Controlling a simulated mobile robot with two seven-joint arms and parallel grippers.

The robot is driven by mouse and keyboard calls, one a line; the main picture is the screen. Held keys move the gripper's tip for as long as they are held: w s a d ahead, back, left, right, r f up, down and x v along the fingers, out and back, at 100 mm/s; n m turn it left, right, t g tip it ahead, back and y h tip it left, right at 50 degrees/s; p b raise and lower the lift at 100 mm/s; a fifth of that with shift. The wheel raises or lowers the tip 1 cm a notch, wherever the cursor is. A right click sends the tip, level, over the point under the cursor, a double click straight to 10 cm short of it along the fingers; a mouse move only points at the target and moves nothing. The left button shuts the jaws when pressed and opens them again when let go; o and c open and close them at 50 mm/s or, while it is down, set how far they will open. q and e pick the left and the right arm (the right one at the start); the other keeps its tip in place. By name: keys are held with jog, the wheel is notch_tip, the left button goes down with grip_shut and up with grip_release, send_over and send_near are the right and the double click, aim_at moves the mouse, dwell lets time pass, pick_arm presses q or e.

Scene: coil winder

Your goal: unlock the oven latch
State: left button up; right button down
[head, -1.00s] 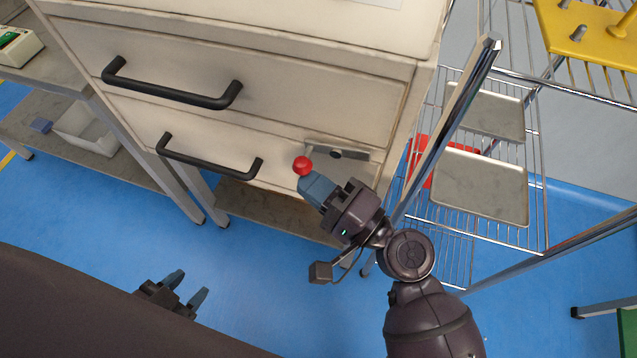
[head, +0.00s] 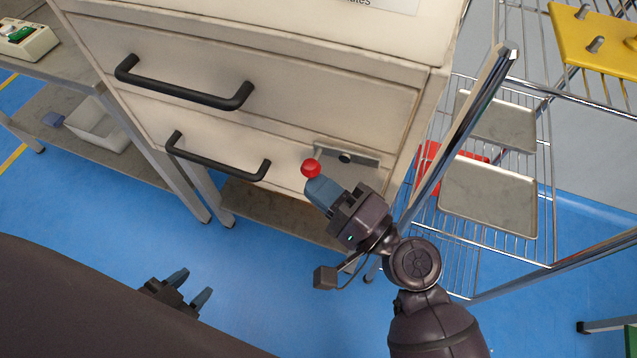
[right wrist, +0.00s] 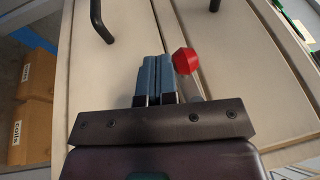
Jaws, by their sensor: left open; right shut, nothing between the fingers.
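The oven latch is a grey metal plate (head: 366,160) with a dark round pivot, on the right of the cabinet's lower front. Its red knob (head: 311,168) stands out to the left of the plate. In the right wrist view the knob (right wrist: 186,61) is just right of my fingertips, with a grey stem below it. My right gripper (head: 318,186) is shut and empty, its tips at the knob; whether they touch it I cannot tell. My left gripper (head: 191,284) is open and empty, low over the floor, away from the cabinet.
The pale cabinet has an upper black handle (head: 185,93) and a lower black handle (head: 215,168). A wire rack (head: 462,240) with metal trays stands close to the right of my right arm. A grey bench (head: 110,110) is at left. Blue floor in front is clear.

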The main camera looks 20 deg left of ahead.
pick_arm(q)
jog(key=shift+w+b, duration=0.1)
jog(key=shift+b, duration=0.3)
pick_arm(e)
jog(key=v, duration=1)
jog(key=shift+d, duration=0.2)
jog(key=shift+s, duration=0.1)
